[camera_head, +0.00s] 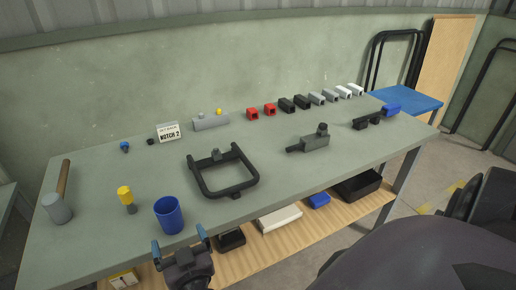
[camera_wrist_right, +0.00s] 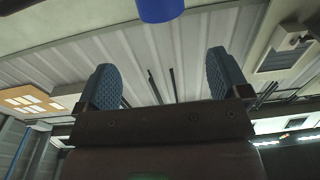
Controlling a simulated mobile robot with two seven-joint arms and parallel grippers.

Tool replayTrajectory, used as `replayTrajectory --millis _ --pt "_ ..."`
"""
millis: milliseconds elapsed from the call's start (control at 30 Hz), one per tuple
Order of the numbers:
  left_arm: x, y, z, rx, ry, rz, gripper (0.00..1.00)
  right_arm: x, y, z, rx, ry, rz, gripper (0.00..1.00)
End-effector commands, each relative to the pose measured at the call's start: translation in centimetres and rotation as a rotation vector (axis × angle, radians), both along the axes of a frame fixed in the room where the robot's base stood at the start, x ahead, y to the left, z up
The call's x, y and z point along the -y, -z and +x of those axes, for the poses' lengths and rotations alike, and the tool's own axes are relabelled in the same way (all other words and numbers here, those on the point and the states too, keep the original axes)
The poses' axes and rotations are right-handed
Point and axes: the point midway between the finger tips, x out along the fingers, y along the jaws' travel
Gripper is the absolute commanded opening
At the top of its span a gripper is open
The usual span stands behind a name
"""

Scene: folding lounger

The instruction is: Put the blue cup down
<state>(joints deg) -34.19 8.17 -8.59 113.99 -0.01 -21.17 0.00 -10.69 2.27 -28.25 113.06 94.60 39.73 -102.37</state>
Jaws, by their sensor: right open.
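The blue cup (camera_head: 168,217) stands upright near the front edge of the grey table (camera_head: 110,225), its open rim facing up. It also shows in the right wrist view (camera_wrist_right: 160,9), cut off at the top edge, beyond the fingertips. My right gripper (camera_head: 179,242) is open and empty just in front of the cup at the table's edge. Its two blue-grey fingers show wide apart in the right wrist view (camera_wrist_right: 161,82), with nothing between them. The cup and fingers look apart. My left gripper is in neither view.
A yellow-topped piece (camera_head: 126,194) and a grey-headed mallet (camera_head: 57,208) are left of the cup. A black frame (camera_head: 223,190) lies to the right behind it. Several red, black and grey blocks line the back. A lower wooden shelf (camera_head: 262,252) holds bins. Clear tabletop lies behind the cup.

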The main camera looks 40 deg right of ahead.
Motion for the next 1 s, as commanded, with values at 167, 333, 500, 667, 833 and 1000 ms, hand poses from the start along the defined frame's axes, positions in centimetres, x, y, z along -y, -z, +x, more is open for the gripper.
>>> replayTrajectory --millis 167,333,500,667,833,1000 --pt "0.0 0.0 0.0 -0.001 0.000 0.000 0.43 1.6 0.3 -1.5 0.106 -0.088 -0.023 0.94" --pt "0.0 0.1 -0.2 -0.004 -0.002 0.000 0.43 2.4 1.9 -3.3 0.116 -0.235 -0.047 0.94" --pt "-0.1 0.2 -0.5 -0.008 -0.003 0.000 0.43 3.5 5.4 -5.5 -0.001 -0.366 -0.063 0.94" --pt "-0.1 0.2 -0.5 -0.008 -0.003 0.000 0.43 5.6 9.9 -8.3 -0.203 -0.423 -0.058 0.94" --pt "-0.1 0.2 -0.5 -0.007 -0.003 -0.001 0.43 9.2 14.6 -11.9 -0.445 -0.385 -0.042 0.94" --pt "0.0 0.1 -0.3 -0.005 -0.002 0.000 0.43 12.3 17.1 -14.6 -0.601 -0.304 -0.028 0.94"
